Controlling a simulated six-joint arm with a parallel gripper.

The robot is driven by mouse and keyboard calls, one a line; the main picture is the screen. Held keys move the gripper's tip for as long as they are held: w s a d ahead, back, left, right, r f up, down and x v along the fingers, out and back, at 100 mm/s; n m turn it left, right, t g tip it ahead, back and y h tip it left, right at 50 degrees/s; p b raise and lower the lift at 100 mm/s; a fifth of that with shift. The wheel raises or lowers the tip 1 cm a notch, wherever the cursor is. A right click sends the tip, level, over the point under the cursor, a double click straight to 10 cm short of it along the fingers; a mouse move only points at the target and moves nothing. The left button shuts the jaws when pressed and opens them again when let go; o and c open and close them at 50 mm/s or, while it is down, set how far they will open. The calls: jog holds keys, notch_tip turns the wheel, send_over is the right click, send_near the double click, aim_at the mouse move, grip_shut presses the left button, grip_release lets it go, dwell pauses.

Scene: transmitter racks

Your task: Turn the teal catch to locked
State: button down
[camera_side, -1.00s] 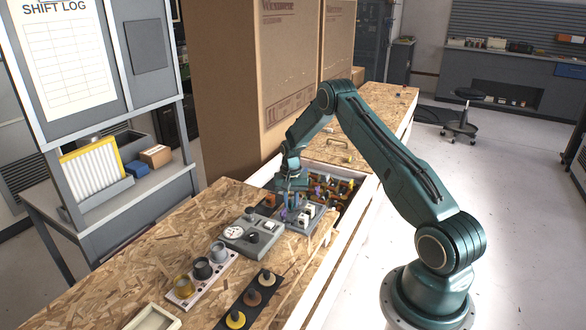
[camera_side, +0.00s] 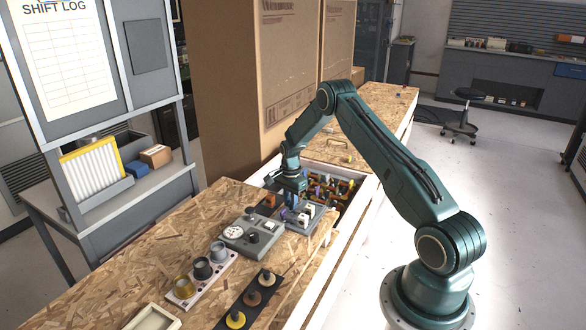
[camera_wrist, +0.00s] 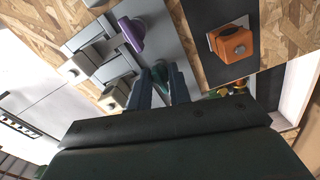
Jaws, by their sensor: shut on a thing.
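The teal catch (camera_wrist: 161,74) shows as a dark green knob between my fingertips in the wrist view, on a grey plate (camera_wrist: 173,35). My gripper (camera_wrist: 159,80) is shut on it, one finger on each side. The fingers cover part of the catch, and I cannot tell its exact angle or any lock marking. A purple catch (camera_wrist: 132,36) sits farther up the same plate, apart from my fingers. In the side view my gripper (camera_side: 291,204) points down at the plate, and the catch is hidden there.
Two pale blocks (camera_wrist: 75,68) (camera_wrist: 112,98) on metal bars lie left of the catches. An orange block (camera_wrist: 232,43) sits on a dark plate at right. A grey control box (camera_side: 252,233) stands nearby on the bench. An open bin of coloured parts (camera_side: 340,190) lies beyond.

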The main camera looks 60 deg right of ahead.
dwell(0.3)
jog(key=c, duration=1.6)
grip_release()
notch_tip(320, 180, up, 14)
jog(key=shift+f, duration=0.1)
